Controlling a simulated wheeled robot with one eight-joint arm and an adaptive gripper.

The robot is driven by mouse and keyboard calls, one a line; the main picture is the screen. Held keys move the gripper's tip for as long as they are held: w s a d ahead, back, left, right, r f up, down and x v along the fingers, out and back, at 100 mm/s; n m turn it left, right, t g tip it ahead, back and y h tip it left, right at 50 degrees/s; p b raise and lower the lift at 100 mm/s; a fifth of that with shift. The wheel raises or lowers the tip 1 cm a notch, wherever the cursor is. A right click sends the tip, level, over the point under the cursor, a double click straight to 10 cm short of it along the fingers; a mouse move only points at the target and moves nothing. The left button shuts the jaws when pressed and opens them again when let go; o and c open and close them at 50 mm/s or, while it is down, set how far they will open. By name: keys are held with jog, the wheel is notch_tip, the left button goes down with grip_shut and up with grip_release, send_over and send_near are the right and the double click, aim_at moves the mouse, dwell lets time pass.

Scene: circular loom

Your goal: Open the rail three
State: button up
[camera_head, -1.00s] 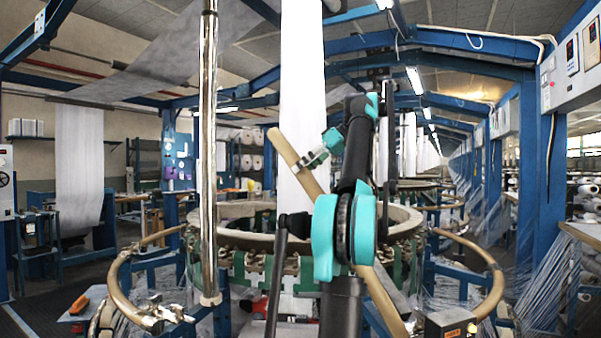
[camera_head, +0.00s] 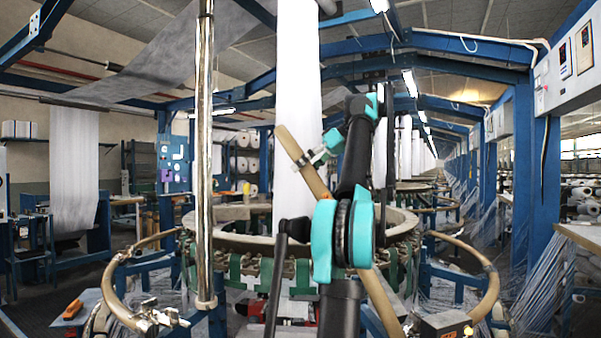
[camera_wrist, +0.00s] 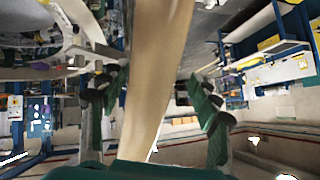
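A tan rail (camera_head: 303,160) rises tilted in front of the circular loom (camera_head: 325,244), with its upper end free at upper left. Its middle is hidden behind my arm, and its lower part shows at lower right. My gripper (camera_head: 312,158) is at the upper part of this rail. In the wrist view, the rail (camera_wrist: 158,70) passes between the two dark green fingers of my gripper (camera_wrist: 155,95). The fingers stand apart, with narrow gaps visible beside the rail. Two more curved tan rails stand out at the loom's left (camera_head: 112,285) and right (camera_head: 490,272). No number marks rail three.
A shiny vertical pole (camera_head: 205,150) stands left of my arm. White fabric (camera_head: 298,90) hangs above the loom. A metal box (camera_head: 443,326) sits at lower right near the rail's lower end. Blue posts (camera_head: 543,190) and threads stand at right. Open floor shows at left.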

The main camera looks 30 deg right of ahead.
jog(key=s+d, duration=0.7)
jog(key=d, duration=0.2)
jog(key=shift+d, duration=0.2)
